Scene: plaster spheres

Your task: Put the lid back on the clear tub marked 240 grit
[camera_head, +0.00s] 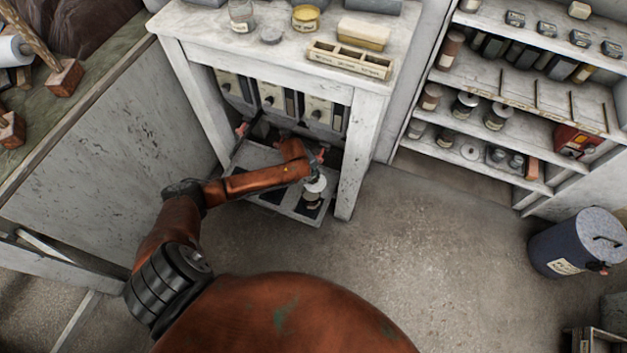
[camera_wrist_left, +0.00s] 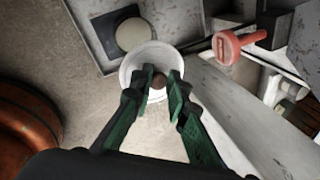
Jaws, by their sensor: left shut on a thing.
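My left gripper (camera_head: 313,180) is low in front of the pale workbench. In the left wrist view, its fingers (camera_wrist_left: 159,80) are shut on the dark knob of a white round lid (camera_wrist_left: 137,62). The lid also shows as a pale disc (camera_head: 318,187) in the head view. A small labelled tub (camera_head: 312,199) shows just below it there; its print is too small to read, and I cannot tell whether lid and tub touch. A beige round top (camera_wrist_left: 133,34) on a dark square lies beside the lid in the wrist view. My right gripper is not in view.
A pulled-out grey tray (camera_head: 262,157) lies under the gripper, and the bench's front leg (camera_head: 362,150) stands close on the right. The bench top holds a jar (camera_head: 241,15) and a wooden rack (camera_head: 349,60). A blue bin (camera_head: 575,245) stands right; the middle floor is clear.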

